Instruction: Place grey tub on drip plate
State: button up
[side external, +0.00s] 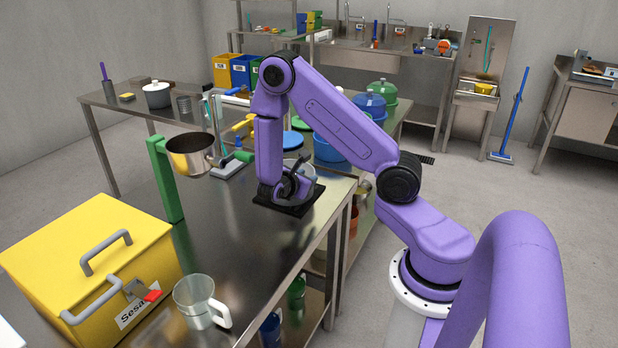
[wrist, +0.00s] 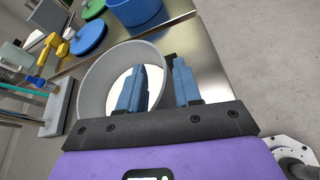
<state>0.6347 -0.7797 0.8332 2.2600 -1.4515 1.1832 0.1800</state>
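The grey tub (wrist: 94,88) is a round, open vessel with a pale inside, and it fills the middle of the wrist view. In the side view the tub (side external: 309,171) is partly hidden by my gripper (side external: 289,187) and appears to stand on the black drip plate (side external: 303,207) on the steel table. In the wrist view my gripper (wrist: 160,82) points down with one blue finger inside the tub and the other outside its right wall. The fingers are apart, with a gap around the wall. The plate is mostly hidden in the wrist view.
On the steel table (side external: 225,235) stand a green stand with a steel bowl (side external: 190,153), a yellow box (side external: 90,265) and a clear jug (side external: 200,300). Blue tubs and lids (side external: 335,148) lie behind my gripper. The table is clear at front left of the plate.

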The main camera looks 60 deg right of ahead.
jog(key=v, duration=0.9)
jog(key=s+a+r+m+y, duration=0.1)
jog(key=s+a+r+y, duration=0.3)
jog(key=s+a+y, duration=0.3)
jog(key=s+a+r+m+y, duration=0.2)
jog(key=s+a+r+y, duration=0.2)
jog(key=s+a, duration=0.8)
jog(key=s+y, duration=0.2)
jog(key=shift+s+a+r+g+y, duration=0.2)
jog(key=shift+s+g+y, duration=0.1)
jog(key=shift+s+y, duration=0.1)
